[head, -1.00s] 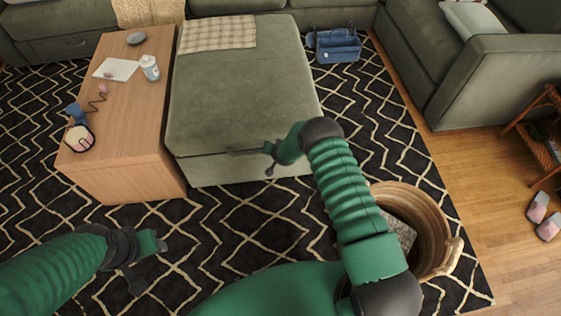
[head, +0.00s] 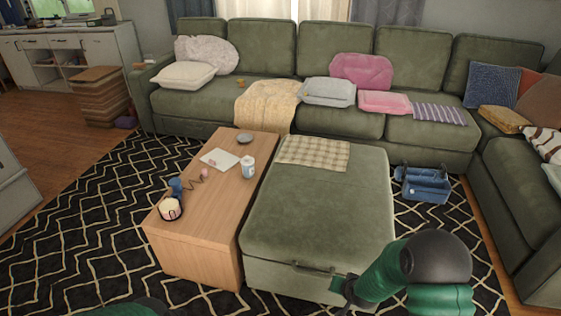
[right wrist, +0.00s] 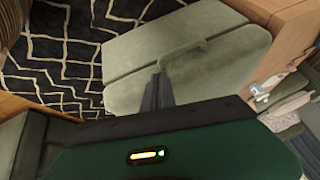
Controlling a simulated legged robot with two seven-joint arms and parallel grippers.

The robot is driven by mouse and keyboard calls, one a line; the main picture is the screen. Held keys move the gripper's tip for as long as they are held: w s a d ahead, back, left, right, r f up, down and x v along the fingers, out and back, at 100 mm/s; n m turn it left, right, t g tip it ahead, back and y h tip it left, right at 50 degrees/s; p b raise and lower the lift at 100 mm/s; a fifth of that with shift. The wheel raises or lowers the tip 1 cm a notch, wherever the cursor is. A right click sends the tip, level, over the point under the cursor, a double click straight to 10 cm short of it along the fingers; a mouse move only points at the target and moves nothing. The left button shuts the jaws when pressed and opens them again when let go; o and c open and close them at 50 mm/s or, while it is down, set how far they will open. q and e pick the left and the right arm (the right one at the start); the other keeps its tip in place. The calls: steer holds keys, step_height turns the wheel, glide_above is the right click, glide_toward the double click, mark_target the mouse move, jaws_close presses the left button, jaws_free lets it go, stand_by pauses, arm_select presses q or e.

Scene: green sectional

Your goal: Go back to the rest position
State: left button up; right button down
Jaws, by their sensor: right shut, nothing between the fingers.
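My right gripper (head: 345,289) shows at the lower right of the head view, in front of the near face of the green ottoman (head: 318,215). In the right wrist view its fingers (right wrist: 157,92) are together with nothing between them, and the ottoman (right wrist: 190,50) lies beyond them. Only a small green piece of my left arm shows at the bottom edge of the head view. My left gripper is out of the frame.
A wooden coffee table (head: 215,200) stands left of the ottoman, with a can (head: 248,167), papers and small items on it. A blue caddy (head: 423,185) sits on the patterned rug (head: 90,220). A green sectional (head: 280,65) runs behind and along the right.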

steer(key=s+a+r+n+g, duration=0.2)
steer(key=s+r+n+g, duration=0.2)
steer(key=s+r, duration=1.4)
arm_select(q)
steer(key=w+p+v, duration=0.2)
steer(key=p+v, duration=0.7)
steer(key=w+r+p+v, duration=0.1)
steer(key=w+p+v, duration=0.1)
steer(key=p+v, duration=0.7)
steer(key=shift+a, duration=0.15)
arm_select(e)
steer(key=v, duration=1.7)
steer(key=shift+w, duration=0.3)
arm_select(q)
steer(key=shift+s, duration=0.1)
arm_select(e)
steer(key=shift+r, duration=0.15)
